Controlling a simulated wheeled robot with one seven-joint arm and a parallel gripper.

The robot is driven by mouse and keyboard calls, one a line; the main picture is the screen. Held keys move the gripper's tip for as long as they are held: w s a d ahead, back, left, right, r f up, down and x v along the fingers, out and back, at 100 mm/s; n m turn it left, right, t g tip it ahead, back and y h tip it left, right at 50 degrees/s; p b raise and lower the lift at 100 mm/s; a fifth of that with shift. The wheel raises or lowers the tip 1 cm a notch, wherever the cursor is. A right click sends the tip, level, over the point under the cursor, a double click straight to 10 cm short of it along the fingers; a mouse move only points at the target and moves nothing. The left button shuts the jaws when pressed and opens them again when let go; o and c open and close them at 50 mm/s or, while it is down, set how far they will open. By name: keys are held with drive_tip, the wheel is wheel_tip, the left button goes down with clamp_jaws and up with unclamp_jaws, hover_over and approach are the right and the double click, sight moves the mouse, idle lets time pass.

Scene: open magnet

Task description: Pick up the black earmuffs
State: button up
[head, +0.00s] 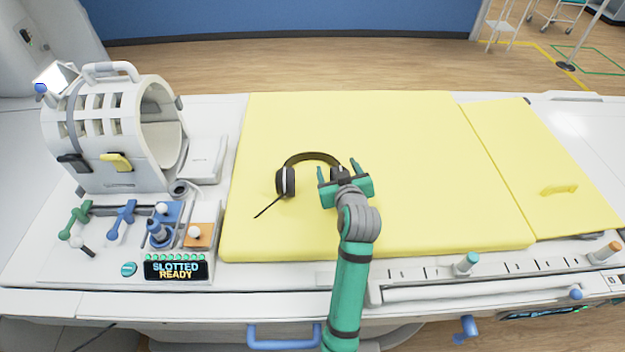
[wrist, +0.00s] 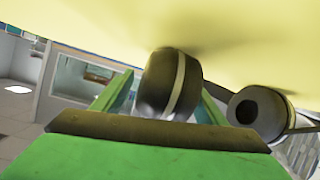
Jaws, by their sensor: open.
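The black earmuffs (head: 285,182) lie on the yellow mat (head: 400,140), with the headband arched toward the back and a thin boom pointing to the front left. My gripper (head: 338,170) is open at the right-hand ear cup, with one finger on each side of it. In the wrist view, one dark ear cup of the earmuffs (wrist: 172,88) with a pale stripe shows between the two green fingers (wrist: 160,98). The other cup is farther right, outside the fingers. I cannot tell whether either finger touches the cup.
A white coil housing (head: 105,135) stands at the left, behind small levers and an orange block (head: 199,237). A display (head: 175,270) reads "SLOTTED READY". A second yellow pad (head: 540,165) with a handle lies at the right. The mat around the earmuffs is clear.

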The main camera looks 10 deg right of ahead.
drive_tip(key=c, duration=1.4)
drive_tip(key=shift+r, duration=0.1)
